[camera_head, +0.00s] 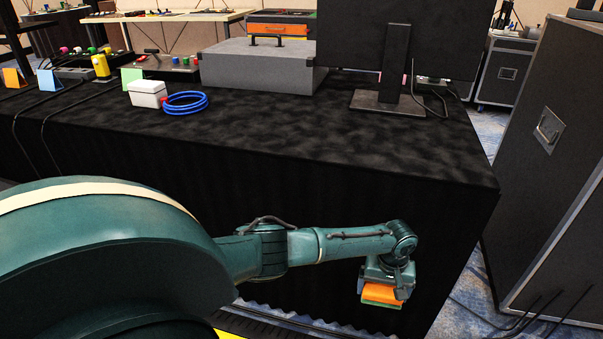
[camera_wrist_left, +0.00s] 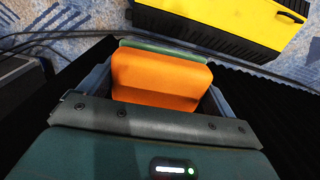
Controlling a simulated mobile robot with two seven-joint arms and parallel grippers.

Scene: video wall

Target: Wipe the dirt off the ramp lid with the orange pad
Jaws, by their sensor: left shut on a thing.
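The orange pad (camera_head: 381,292) with a green edge is held in my left gripper (camera_head: 386,282), low in front of the black-draped table. In the left wrist view the pad (camera_wrist_left: 160,80) sits between the two fingers of the shut gripper (camera_wrist_left: 157,92). The yellow ramp lid (camera_wrist_left: 215,25), with black ribbed edges, lies on the floor at the top of that view, apart from the pad. Only a sliver of the yellow lid (camera_head: 230,335) shows at the bottom of the head view, partly behind my arm. I cannot make out dirt on the visible part. My right gripper is out of view.
The black-draped table (camera_head: 330,125) stands close behind my left arm. A large black case (camera_head: 560,150) stands at the right, with black cables (camera_head: 510,312) on the blue carpet before it. A monitor stand (camera_head: 392,85), grey case and blue cable coil (camera_head: 186,102) are on the table.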

